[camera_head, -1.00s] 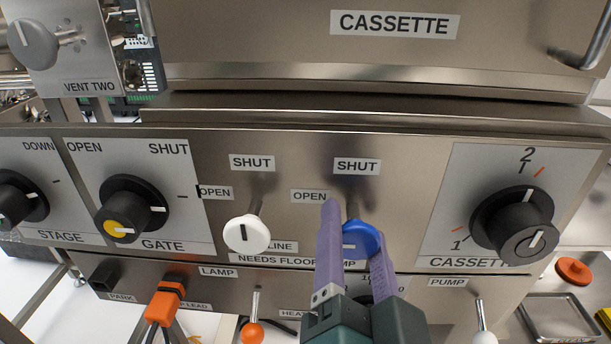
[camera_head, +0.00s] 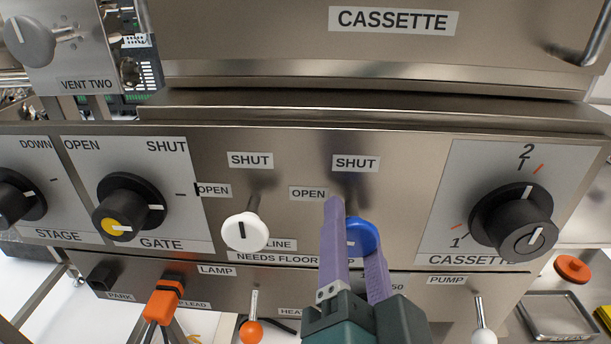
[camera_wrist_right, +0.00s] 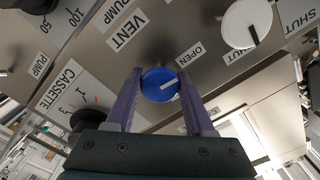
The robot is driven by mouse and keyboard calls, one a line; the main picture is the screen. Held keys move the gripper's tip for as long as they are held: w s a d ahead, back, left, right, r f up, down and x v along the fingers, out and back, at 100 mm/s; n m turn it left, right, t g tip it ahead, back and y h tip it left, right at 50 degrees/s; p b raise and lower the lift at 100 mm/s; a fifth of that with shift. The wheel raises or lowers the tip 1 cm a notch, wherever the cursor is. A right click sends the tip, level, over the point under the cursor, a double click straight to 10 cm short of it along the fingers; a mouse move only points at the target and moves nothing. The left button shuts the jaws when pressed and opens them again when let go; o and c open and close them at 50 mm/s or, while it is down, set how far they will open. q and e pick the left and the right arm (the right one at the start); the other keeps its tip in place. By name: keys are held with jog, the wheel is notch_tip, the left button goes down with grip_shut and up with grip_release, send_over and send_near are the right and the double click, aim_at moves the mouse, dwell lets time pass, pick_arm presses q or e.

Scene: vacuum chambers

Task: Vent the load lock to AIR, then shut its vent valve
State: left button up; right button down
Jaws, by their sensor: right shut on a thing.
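The blue knob (camera_head: 364,238) is on the steel panel, below a SHUT label (camera_head: 355,163) and to the right of an OPEN label (camera_head: 308,194). My right gripper (camera_head: 357,232) has its purple fingers on either side of this knob and is shut on it. In the right wrist view the blue knob (camera_wrist_right: 160,85) sits between the fingers, with a VENT label (camera_wrist_right: 125,29) nearby. A pale mark on its face points to the right there; I cannot tell exactly which label it meets. In the head view a finger covers part of the knob. My left gripper is not in view.
A white knob (camera_head: 244,232) stands close to the left. The GATE dial (camera_head: 129,208) and CASSETTE dial (camera_head: 514,218) flank the panel. Small levers with an orange tip (camera_head: 251,331) and a white tip (camera_head: 484,337) stick out below.

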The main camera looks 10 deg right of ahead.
jog(key=m, duration=0.4)
jog(key=shift+f+b, duration=0.1)
jog(key=shift+b, duration=0.3)
jog(key=m+b, duration=0.1)
jog(key=m, duration=0.4)
jog(key=m+b, duration=0.1)
jog(key=m, duration=0.3)
jog(key=shift+b, duration=0.4)
jog(key=shift+m+b, duration=0.55)
jog(key=shift+m, duration=1.15)
jog(key=shift+c, duration=1.3)
grip_release()
